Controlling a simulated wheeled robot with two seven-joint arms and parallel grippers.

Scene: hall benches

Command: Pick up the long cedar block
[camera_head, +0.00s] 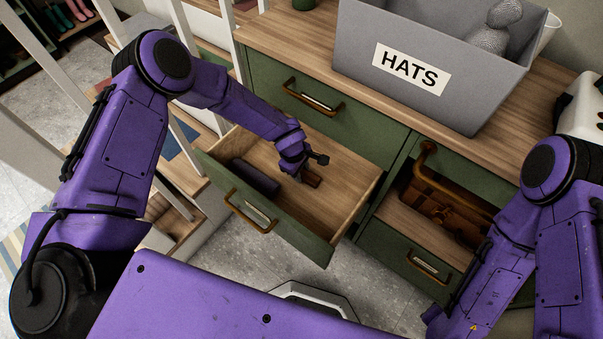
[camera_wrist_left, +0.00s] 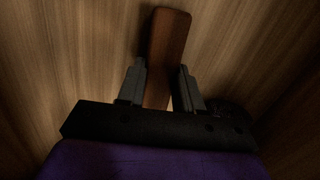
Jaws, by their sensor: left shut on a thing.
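The long cedar block (camera_head: 313,180) is reddish brown and lies low in the open drawer (camera_head: 345,185), partly covered by my left gripper. In the left wrist view the block (camera_wrist_left: 168,45) runs between the two grey fingers, and its far end sticks out past them. My left gripper (camera_wrist_left: 162,82) is shut on it, with a finger on each side. In the head view that gripper (camera_head: 304,174) reaches down into the drawer. I cannot tell whether the block touches the drawer floor. My right arm is at the lower right; its gripper does not show.
A dark purple long object (camera_head: 255,178) lies in the drawer's left part. Drawer walls surround my left gripper. A grey bin marked HATS (camera_head: 440,45) stands on the wooden top. A brown case (camera_head: 445,210) sits in the open compartment to the right. White posts stand at the left.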

